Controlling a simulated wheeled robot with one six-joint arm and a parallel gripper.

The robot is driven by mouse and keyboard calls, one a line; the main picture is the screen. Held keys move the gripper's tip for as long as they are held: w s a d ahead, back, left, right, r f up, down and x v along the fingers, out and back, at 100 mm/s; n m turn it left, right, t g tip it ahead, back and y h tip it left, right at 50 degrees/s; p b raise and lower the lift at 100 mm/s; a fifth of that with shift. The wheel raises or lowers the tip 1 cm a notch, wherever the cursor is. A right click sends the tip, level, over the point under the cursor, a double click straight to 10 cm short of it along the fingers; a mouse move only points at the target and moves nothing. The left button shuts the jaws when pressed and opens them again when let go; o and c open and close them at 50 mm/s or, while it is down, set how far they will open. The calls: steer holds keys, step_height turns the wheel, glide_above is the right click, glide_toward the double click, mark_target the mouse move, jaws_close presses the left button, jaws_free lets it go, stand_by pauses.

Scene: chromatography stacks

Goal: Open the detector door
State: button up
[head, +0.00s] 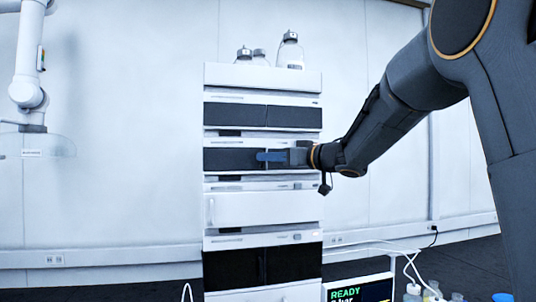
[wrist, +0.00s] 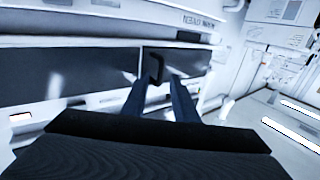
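A tall white chromatography stack (head: 262,85) stands against the wall in the head view. My gripper (head: 271,156) reaches in from the right, in front of its second dark-fronted module. In the wrist view, that module has a left dark panel (wrist: 75,78) and a right dark panel (wrist: 190,62), both looking closed. A black handle (wrist: 155,68) sits near the seam between them. My gripper's blue fingers (wrist: 159,82) are apart, with the handle between their tips; contact cannot be told. The label is too blurred to name the detector.
Bottles (head: 290,52) stand on top of the stack. Below are a white-fronted module (head: 250,209) and a dark double-door module (head: 235,268). A READY screen (head: 358,291) stands at lower right. Another white arm (head: 27,85) is at left.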

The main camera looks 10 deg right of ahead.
steer(key=shift+x, duration=0.8)
jaws_close()
steer(key=shift+r, duration=0.25)
stand_by(0.6)
